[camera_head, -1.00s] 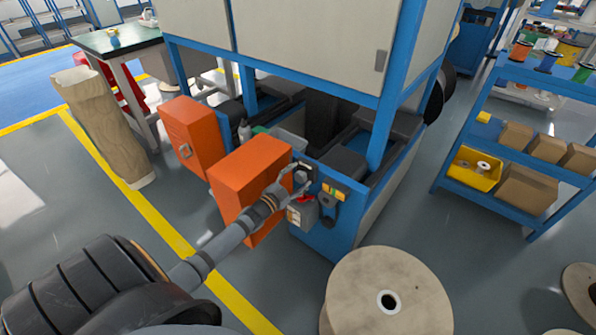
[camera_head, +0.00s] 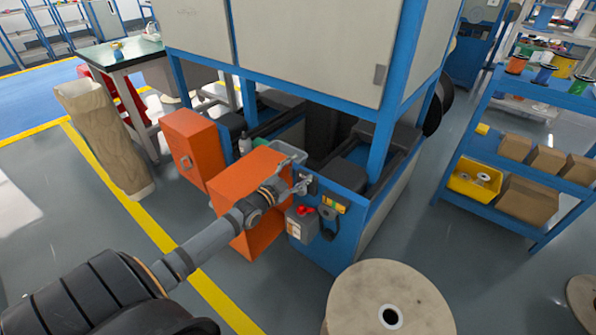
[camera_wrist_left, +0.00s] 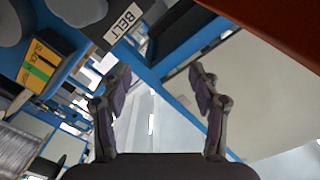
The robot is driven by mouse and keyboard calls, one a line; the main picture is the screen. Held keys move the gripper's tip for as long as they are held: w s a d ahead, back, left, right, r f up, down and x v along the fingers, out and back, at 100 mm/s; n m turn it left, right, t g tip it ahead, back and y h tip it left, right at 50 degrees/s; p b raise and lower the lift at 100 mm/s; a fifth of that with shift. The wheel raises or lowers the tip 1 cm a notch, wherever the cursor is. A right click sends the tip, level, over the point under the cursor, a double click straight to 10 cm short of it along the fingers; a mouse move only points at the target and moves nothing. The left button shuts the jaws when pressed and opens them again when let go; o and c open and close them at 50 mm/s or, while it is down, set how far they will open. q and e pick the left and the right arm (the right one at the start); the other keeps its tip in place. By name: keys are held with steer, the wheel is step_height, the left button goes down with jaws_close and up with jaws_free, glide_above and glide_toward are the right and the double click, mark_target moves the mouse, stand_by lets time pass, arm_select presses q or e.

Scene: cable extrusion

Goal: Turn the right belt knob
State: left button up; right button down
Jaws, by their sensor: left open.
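The belt panel shows in the wrist view with a white BELT label (camera_wrist_left: 122,22) at the top. My right gripper is not in view.
An orange cabinet (camera_head: 237,183) stands close under my left forearm. A grey box with a red button (camera_head: 302,222) and a yellow-green label (camera_head: 334,204) are below the panel. A wooden spool (camera_head: 388,290) stands in front. A blue shelf (camera_head: 500,160) is at the right.

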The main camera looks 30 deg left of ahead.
arm_select(q)
steer(key=s+f+n, duration=0.9)
steer(key=s+f, duration=0.1)
steer(key=s, duration=0.1)
steer(key=w+b, duration=0.6)
steer(key=w, duration=0.5)
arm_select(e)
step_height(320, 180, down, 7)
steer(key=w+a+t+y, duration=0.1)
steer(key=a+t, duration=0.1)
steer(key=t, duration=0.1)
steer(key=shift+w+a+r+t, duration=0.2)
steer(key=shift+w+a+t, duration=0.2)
arm_select(q)
steer(key=c, duration=1.2)
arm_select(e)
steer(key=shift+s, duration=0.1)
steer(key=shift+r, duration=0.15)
